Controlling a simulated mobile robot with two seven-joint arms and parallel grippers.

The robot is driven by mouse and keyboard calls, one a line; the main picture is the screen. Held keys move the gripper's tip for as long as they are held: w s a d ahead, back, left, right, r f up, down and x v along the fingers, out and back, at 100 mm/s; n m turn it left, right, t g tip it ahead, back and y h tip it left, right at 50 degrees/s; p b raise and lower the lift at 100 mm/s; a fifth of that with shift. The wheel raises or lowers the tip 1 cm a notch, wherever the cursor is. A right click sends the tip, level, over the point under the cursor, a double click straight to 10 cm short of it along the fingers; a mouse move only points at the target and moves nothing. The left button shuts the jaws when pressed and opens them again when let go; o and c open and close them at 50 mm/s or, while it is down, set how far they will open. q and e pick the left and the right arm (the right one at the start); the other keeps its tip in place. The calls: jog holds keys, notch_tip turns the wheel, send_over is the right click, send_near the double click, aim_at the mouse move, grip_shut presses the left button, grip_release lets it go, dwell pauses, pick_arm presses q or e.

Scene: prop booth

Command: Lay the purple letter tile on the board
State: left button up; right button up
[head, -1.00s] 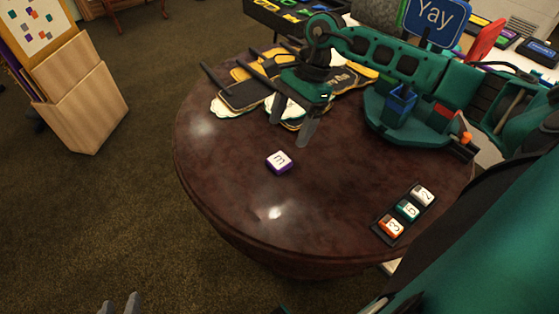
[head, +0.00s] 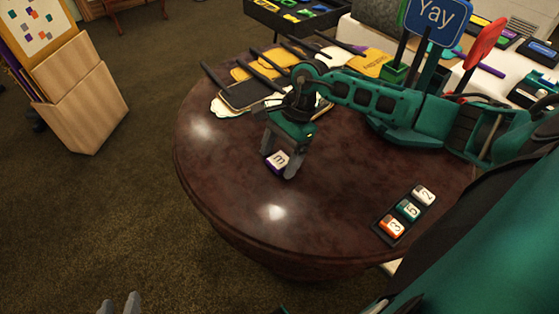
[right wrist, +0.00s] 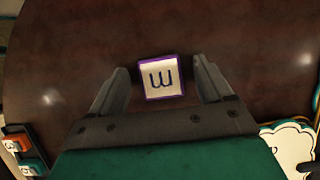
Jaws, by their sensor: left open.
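The purple letter tile (head: 271,166), with a white face and a dark letter, lies on the round brown table. In the right wrist view the tile (right wrist: 161,78) sits between the fingertips, with a gap on each side. My right gripper (head: 281,162) is open, pointing down around the tile; its fingers partly hide the tile in the head view. The dark board (head: 388,239) lies at the table's right front and holds an orange, a teal and a white tile. My left gripper (head: 119,304) is open at the bottom left edge, away from the table; only its fingertips show.
Dark paddles and yellow-and-white cut-out signs (head: 245,95) lie at the table's back left. A green holder with a blue sign (head: 437,20) and a red paddle (head: 485,42) stands at the back right, partly behind my right arm. The front middle of the table (head: 320,220) is clear.

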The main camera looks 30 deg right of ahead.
jog(key=c, duration=1.1)
